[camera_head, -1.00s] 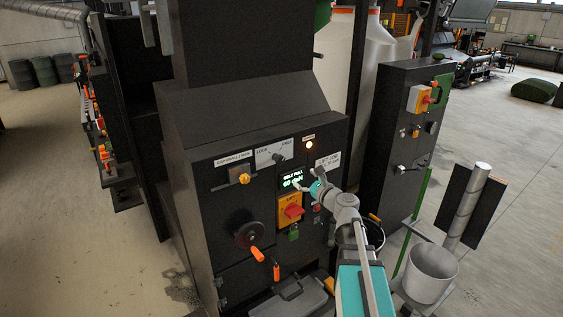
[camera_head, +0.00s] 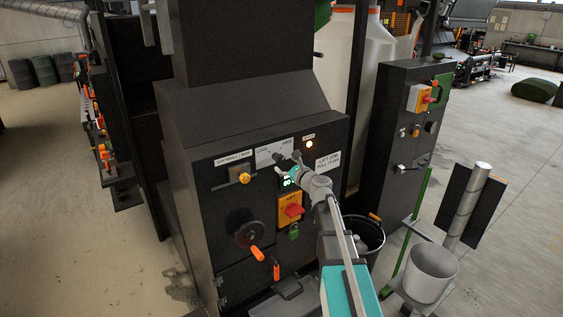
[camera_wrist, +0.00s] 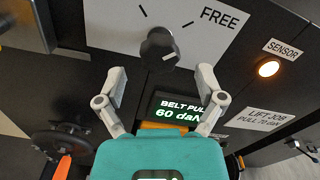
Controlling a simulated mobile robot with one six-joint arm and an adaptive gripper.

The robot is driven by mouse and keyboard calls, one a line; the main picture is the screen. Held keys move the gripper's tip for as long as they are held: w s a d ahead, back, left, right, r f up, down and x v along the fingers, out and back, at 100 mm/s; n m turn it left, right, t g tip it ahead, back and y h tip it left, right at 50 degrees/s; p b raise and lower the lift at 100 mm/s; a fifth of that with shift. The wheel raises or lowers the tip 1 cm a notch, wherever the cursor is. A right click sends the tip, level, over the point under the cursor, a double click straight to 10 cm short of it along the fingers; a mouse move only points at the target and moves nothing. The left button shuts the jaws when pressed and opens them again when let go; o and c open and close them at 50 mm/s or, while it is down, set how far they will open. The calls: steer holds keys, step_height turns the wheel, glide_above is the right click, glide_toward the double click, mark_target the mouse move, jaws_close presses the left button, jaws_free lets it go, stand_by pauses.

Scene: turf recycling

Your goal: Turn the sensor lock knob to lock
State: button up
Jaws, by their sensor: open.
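The sensor lock knob (camera_wrist: 160,48) is a dark round knob on a light plate (camera_wrist: 110,25) in the wrist view. The knob's exact setting is hard to read. My gripper (camera_wrist: 160,75) is open and empty, its two fingers spread just short of the knob, one to each side below it. In the head view my gripper (camera_head: 287,160) is in front of the plate and partly hides it and the knob.
A lit SENSOR lamp (camera_wrist: 268,68) is right of the knob. A display (camera_wrist: 178,112) below reads BELT PULL 60 daN. A black bucket (camera_head: 368,240) stands at right.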

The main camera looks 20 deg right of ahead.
steer(key=shift+x, duration=1.45)
steer(key=c, duration=1.2)
steer(key=shift+o, duration=0.2)
